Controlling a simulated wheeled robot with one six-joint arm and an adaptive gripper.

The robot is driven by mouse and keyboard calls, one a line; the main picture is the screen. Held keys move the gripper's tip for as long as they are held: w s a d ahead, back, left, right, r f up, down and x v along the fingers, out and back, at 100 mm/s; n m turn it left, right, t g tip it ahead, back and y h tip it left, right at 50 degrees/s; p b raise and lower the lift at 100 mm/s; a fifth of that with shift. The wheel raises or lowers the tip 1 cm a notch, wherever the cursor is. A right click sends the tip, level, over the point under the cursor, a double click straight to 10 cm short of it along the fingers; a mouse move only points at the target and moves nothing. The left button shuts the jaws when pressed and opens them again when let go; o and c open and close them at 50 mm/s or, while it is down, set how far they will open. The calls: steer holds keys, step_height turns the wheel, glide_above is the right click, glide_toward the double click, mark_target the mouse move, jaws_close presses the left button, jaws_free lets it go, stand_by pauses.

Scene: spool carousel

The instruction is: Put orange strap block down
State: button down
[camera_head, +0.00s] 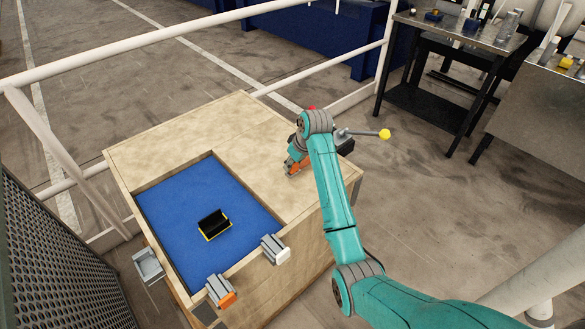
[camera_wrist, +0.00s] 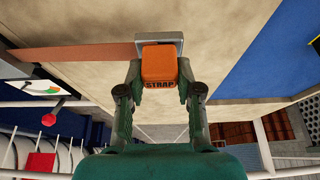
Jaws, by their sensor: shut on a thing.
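The orange strap block (camera_wrist: 160,66), marked STRAP, is between the fingers of my gripper (camera_wrist: 160,92) in the wrist view. A grey metal piece (camera_wrist: 160,39) borders its far side, and a flat orange-brown strip (camera_wrist: 85,53) runs from there to the left. My gripper is shut on the block, over the pale wooden top. In the head view my gripper (camera_head: 292,168) is over the right part of the bench (camera_head: 235,122), with a little orange showing at it. Whether the block touches the wood is unclear.
A blue recessed bed (camera_head: 170,195) holds a black, yellow-edged bin (camera_head: 214,224). Two grey fittings, one orange-ended (camera_head: 221,291) and one white-ended (camera_head: 274,249), sit at the front edge. A yellow-knobbed lever (camera_head: 384,134) projects beyond my arm. White rails (camera_head: 130,67) pass behind.

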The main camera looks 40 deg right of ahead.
steer(key=shift+f, duration=1.25)
steer(key=shift+f, duration=0.1)
steer(key=c, duration=0.8)
jaws_free()
steer(key=shift+o, duration=0.2)
steer(key=v, duration=1.2)
